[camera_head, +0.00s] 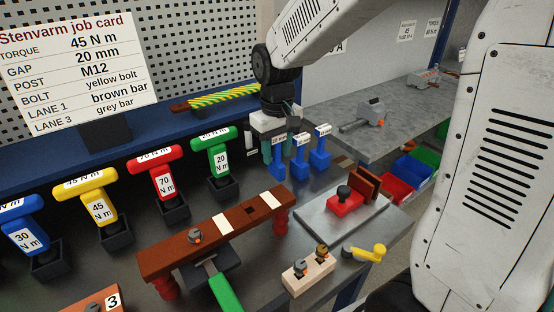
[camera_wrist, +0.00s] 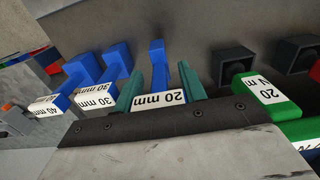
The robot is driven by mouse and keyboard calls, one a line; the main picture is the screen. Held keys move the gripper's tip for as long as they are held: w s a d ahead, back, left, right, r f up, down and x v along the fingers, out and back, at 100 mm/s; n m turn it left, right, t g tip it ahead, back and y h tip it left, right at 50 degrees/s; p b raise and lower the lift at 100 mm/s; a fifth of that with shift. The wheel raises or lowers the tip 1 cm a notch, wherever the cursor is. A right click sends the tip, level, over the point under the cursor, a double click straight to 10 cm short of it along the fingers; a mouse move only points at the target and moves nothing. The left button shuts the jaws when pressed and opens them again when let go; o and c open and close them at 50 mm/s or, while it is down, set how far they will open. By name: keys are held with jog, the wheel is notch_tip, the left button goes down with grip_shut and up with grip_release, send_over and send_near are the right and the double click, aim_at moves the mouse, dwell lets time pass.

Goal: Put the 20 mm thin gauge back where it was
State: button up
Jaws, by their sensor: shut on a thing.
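My gripper (camera_head: 272,154) is over the back of the bench, pointing down. In the wrist view its teal fingers (camera_wrist: 160,92) are shut on the blue 20 mm gauge (camera_wrist: 159,66), whose white "20 mm" label faces the camera. In the head view the held gauge (camera_head: 277,169) is partly hidden by the fingers, left of two other blue gauges. The wrist view shows those as the 30 mm gauge (camera_wrist: 117,60) and the 40 mm gauge (camera_wrist: 78,70), standing close beside it. I cannot tell whether the held gauge touches the bench.
The green torque tool (camera_head: 212,145) stands in a black holder just left of my gripper. Red (camera_head: 158,165) and yellow (camera_head: 86,190) ones stand farther left. A brown bar (camera_head: 232,223) on red supports lies in front. A striped bar (camera_head: 222,97) lies behind.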

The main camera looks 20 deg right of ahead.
aim_at(277, 162)
jog(key=shift+f, duration=1.55)
jog(key=shift+f, duration=0.1)
jog(key=o, duration=1.1)
